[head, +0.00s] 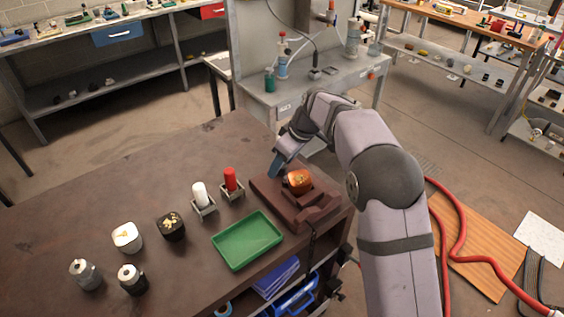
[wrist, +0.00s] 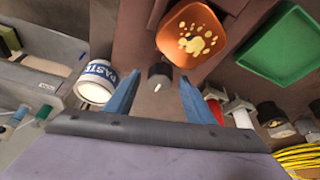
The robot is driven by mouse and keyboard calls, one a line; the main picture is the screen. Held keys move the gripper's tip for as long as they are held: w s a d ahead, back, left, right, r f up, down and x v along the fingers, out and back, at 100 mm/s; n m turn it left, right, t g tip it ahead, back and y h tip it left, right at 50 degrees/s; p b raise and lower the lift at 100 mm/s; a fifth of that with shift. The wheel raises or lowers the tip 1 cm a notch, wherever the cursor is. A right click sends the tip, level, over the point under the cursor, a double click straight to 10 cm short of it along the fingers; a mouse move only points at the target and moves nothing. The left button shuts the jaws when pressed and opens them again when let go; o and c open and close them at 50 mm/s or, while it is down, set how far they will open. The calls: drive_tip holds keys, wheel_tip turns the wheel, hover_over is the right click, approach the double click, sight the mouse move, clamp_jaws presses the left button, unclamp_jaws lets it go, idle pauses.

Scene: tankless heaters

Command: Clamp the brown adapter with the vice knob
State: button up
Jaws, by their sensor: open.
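The brown adapter (head: 299,184) is an orange-brown rounded block with a gold pattern on top. It sits between the jaws of the dark red-brown vice (head: 322,211) at the table's right end; it also shows at the top of the wrist view (wrist: 184,22). The vice knob (wrist: 157,72) is a dark round piece with a pale tip, just below the adapter in the wrist view. My gripper (wrist: 158,84) is open, its blue fingers to either side of the knob with gaps showing. In the head view my gripper (head: 279,164) is at the vice's far side, hiding the knob.
A green tray (head: 248,262) lies left of the vice. A red-topped piece (head: 230,180) and a white-topped piece (head: 199,195) stand in holders nearby. A black block (head: 171,230), a white block (head: 127,238) and metal parts stand further left. The far left tabletop is clear.

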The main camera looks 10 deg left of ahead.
drive_tip(key=c, duration=1.1)
drive_tip(key=shift+o, duration=0.2)
